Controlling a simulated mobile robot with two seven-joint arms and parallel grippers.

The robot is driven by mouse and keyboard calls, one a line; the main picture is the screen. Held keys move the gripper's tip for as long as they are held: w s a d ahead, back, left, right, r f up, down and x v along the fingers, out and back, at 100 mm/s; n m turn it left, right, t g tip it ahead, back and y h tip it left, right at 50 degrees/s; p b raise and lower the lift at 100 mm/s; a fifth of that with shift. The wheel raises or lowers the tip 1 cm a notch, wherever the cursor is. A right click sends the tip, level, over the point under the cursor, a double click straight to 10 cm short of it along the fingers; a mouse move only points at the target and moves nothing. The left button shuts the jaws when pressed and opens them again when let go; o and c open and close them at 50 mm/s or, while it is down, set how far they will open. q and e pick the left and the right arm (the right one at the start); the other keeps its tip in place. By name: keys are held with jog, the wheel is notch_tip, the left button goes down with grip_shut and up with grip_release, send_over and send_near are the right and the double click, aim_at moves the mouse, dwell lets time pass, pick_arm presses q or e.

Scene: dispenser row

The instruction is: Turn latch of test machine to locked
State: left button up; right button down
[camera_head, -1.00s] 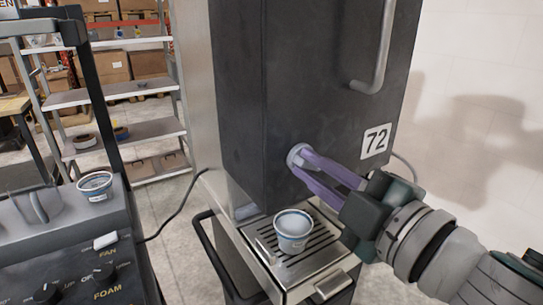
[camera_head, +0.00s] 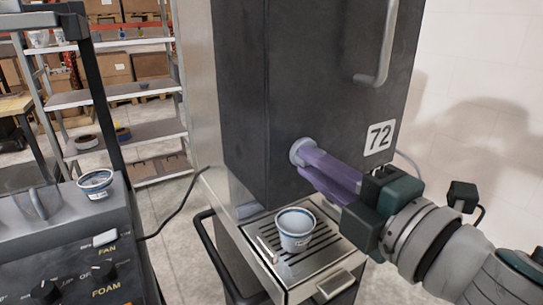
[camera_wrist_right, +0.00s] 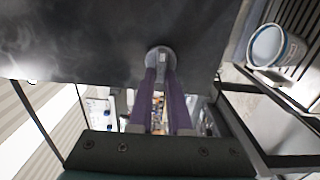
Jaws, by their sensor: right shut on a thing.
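The test machine is a dark cabinet (camera_head: 250,100) with a "72" label on its front. Its latch, a round grey knob (camera_head: 297,150), sits low on the front face. My right gripper (camera_head: 308,156) comes in from the right, with its purple fingers shut on the latch. In the right wrist view the latch (camera_wrist_right: 160,54) shows between the tips of the two fingers (camera_wrist_right: 160,78). The fingers hide part of the latch, and I cannot read any lock mark. My left gripper is not in view.
A cup (camera_head: 296,230) stands on the drip tray (camera_head: 314,265) below the latch. A vertical handle (camera_head: 378,70) is higher on the front. A control panel (camera_head: 60,270) with knobs, and another cup (camera_head: 95,183) on it, stand at left.

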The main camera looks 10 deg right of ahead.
jog(key=c, duration=0.9)
grip_release()
jog(key=shift+o, duration=0.2)
jog(key=shift+s, duration=0.1)
jog(key=b+v, duration=0.2)
jog(key=v, duration=0.7)
jog(key=shift+s+d, duration=0.15)
jog(key=shift+s, duration=0.2)
